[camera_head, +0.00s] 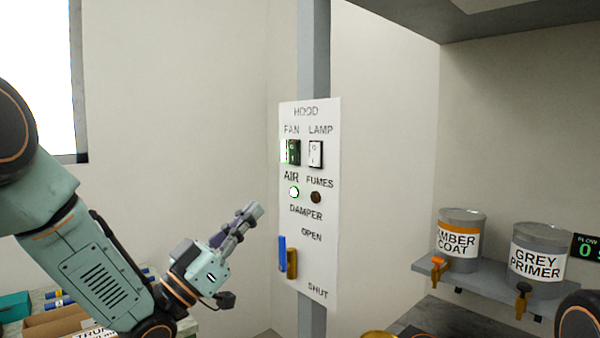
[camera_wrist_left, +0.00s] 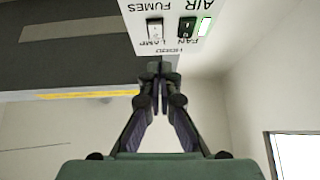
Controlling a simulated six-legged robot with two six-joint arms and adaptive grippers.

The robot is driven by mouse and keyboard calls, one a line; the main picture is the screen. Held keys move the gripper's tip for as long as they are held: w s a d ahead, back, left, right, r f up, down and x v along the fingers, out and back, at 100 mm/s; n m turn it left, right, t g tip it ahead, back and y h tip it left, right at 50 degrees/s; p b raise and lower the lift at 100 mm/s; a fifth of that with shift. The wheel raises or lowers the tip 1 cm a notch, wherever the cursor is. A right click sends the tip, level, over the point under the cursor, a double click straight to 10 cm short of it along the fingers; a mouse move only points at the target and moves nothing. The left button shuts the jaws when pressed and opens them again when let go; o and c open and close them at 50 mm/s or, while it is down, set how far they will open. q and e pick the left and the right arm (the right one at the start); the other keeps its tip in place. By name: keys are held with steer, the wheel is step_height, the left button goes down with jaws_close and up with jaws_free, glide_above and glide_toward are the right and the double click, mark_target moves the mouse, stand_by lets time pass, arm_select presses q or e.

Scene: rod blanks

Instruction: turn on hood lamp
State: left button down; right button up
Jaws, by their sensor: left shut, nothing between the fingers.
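The white hood panel (camera_head: 320,225) is fixed to a grey post. Its lamp switch (camera_head: 315,154) is a white rocker with no glow beside it; it also shows upside down in the left wrist view (camera_wrist_left: 155,28). The fan switch (camera_head: 293,152) to its left is dark green with a lit green strip, seen again in the wrist view (camera_wrist_left: 187,27). My left gripper (camera_head: 253,212) is shut and empty, left of the panel and lower than the switches. In the wrist view its fingertips (camera_wrist_left: 157,73) point toward the panel's top edge, apart from the switches. My right gripper is out of view.
On the panel, the air light (camera_head: 294,192) is lit and the fumes light (camera_head: 316,197) is dark. The damper lever (camera_head: 291,264) sticks out low down. Amber coat (camera_head: 460,240) and grey primer (camera_head: 538,252) cans stand on a shelf at right.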

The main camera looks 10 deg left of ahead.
mark_target(314, 156)
arm_select(q)
steer(key=shift+s+r+h, duration=0.4)
steer(key=shift+r+h, duration=0.05)
steer(key=shift+h, duration=0.15)
steer(key=p+x, duration=0.1)
steer(key=x, duration=0.3)
steer(key=w+f+p+x, duration=0.1)
steer(key=x, duration=0.3)
steer(key=d+f+p+x, duration=0.1)
steer(key=x, duration=0.4)
steer(key=shift+w+f, duration=0.2)
steer(key=shift+w, duration=0.05)
steer(key=shift+d, duration=0.1)
steer(key=shift+s, duration=0.15)
